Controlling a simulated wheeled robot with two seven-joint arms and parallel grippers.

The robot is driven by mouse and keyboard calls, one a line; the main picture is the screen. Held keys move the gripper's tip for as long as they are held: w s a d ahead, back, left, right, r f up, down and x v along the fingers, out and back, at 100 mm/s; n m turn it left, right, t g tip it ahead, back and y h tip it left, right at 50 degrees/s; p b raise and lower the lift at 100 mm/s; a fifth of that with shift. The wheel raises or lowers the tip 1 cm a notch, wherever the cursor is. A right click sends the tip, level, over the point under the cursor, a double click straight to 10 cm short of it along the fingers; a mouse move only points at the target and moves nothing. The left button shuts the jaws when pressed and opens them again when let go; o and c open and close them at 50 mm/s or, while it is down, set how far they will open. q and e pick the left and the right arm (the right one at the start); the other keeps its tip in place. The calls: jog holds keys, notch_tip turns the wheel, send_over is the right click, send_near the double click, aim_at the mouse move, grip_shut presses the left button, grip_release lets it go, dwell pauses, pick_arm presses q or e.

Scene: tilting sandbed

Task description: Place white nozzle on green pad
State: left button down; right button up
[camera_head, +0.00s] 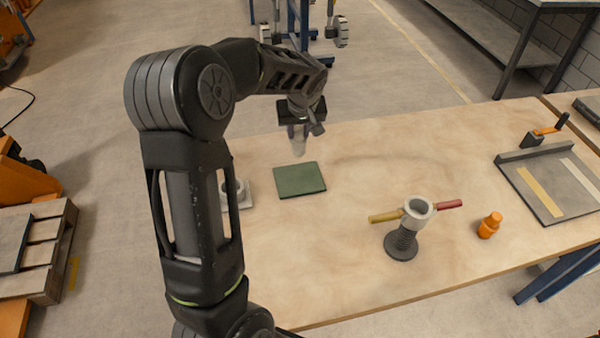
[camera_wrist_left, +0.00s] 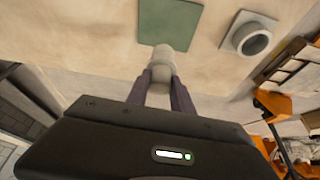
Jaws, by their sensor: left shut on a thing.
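The white nozzle (camera_wrist_left: 163,60) is held between the two fingers of my left gripper (camera_wrist_left: 165,88), which is shut on it. In the head view the nozzle (camera_head: 299,145) hangs below my left gripper (camera_head: 299,124), just beyond the far edge of the green pad. The green pad (camera_head: 300,180) lies flat and bare on the table; it also shows in the left wrist view (camera_wrist_left: 168,22), ahead of the nozzle. I cannot tell the exact gap between nozzle and pad. My right gripper is not in view.
A pale square holder with a round opening (camera_head: 245,192) stands left of the pad, partly behind my arm. To the right are a dark stand with a white ring and coloured handles (camera_head: 402,242), an orange bottle-like piece (camera_head: 489,226) and a grey tray (camera_head: 535,200). The wooden table (camera_head: 345,205) is clear between them.

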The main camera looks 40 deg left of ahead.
aim_at(299, 155)
pick_arm(q)
notch_tip(299, 155, down, 4)
jog(key=shift+f+b, duration=0.15)
jog(key=shift+b, duration=0.85)
jog(key=shift+f, duration=0.3)
jog(key=shift+f+b, duration=1.25)
jog(key=shift+f, duration=1.2)
jog(key=shift+f, duration=0.15)
jog(key=c, duration=1.1)
grip_release()
